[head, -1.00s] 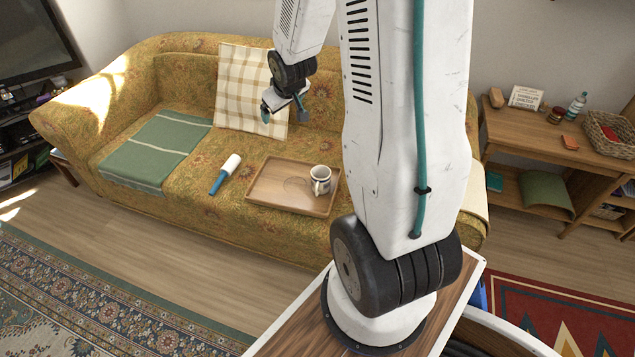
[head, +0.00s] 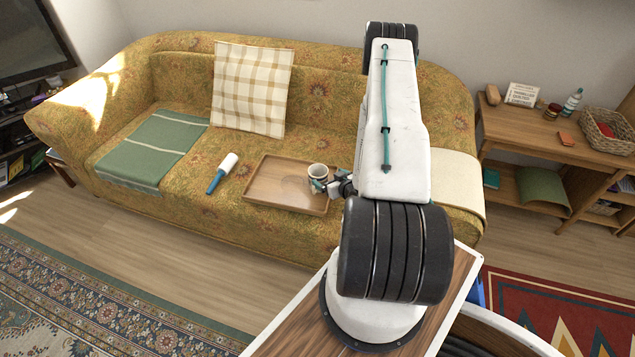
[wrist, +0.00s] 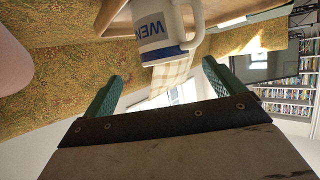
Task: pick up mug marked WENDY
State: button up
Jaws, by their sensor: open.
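The white mug (head: 318,172) stands upright at the right end of the wooden tray (head: 262,187) on the sofa. In the wrist view, the mug (wrist: 165,30) appears upside down, with a blue band and blue letters reading "WEN"; the rest is out of sight. Its handle is on the right there. My gripper (head: 325,186) is close to the mug in the head view, partly hidden by my arm. In the wrist view, my gripper (wrist: 162,85) has its two green fingers wide apart, with nothing between them; the mug is just beyond the fingertips.
A lint roller (head: 222,173) lies on the sofa (head: 190,200) left of the tray. A green blanket (head: 150,150) and a plaid cushion (head: 250,90) are further left and behind. A wooden shelf (head: 535,130) with small items stands at the right.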

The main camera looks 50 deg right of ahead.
aim_at(314, 170)
jog(key=x, duration=0.7)
jog(key=shift+w+a+f, duration=0.2)
jog(key=shift+w+a, duration=0.05)
jog(key=shift+w, duration=0.1)
jog(key=c, duration=1.2)
